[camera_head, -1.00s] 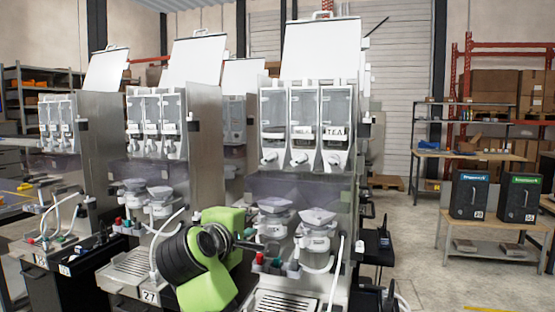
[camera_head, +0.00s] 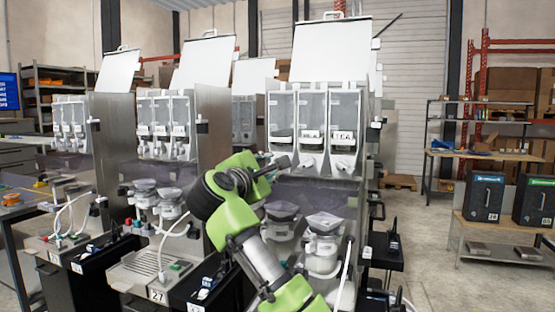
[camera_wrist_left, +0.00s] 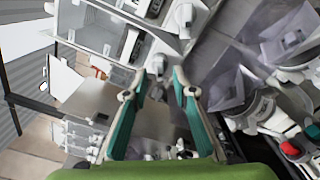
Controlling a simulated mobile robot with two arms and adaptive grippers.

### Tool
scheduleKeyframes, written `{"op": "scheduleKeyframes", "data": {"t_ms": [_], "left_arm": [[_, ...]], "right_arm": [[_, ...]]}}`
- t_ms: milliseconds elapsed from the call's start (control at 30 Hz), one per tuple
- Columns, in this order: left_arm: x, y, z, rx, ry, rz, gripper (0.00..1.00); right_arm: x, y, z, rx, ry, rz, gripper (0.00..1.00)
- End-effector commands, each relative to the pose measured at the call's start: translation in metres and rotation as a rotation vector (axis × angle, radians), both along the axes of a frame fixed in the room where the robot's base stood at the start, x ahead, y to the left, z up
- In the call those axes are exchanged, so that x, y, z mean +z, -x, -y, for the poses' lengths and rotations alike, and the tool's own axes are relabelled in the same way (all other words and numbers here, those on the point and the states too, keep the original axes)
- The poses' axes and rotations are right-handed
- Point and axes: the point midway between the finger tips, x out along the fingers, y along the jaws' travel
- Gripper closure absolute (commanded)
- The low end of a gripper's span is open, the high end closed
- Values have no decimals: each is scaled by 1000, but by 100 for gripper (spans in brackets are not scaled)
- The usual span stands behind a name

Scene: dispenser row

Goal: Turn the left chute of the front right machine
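The front right machine (camera_head: 331,52) has a raised white lid and three clear canisters in a row, with white chutes below. Its middle chute (camera_head: 308,163) and right chute (camera_head: 343,165) show in the head view. Its left chute is mostly hidden there behind my left gripper (camera_head: 281,163), which is raised to chute height on a green arm. In the left wrist view, my left gripper (camera_wrist_left: 159,80) is open, its teal-padded fingers apart. A white chute (camera_wrist_left: 158,66) shows between and just beyond the fingertips; I cannot tell if they touch it. My right gripper is in neither view.
Mixing bowls (camera_head: 323,222) sit below the canisters, near my arm. Another machine (camera_head: 168,110) stands close on the left, and one more (camera_head: 72,120) farther left. A low bench with black boxes (camera_head: 484,197) is at right; the floor before it is clear.

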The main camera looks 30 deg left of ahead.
Motion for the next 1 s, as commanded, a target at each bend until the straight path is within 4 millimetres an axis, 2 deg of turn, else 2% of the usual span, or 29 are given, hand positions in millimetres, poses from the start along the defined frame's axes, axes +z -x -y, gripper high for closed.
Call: {"op": "scheduleKeyframes", "data": {"t_ms": [100, 300, 467, 733, 833, 1000], "left_arm": [[1, -22, -5, -1, 0, -4, 75], [1, -45, -11, 0, -1, -2, 75], [0, -51, -13, 1, -1, -1, 75], [-1, -52, -13, 1, -1, -1, 75], [0, -52, -13, 1, -1, -1, 100], [-1, -52, -13, 1, -2, -1, 100]], "right_arm": [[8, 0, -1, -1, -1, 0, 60], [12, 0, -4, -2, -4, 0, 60], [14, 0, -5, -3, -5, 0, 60], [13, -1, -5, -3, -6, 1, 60], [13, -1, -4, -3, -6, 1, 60], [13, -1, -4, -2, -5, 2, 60]]}}
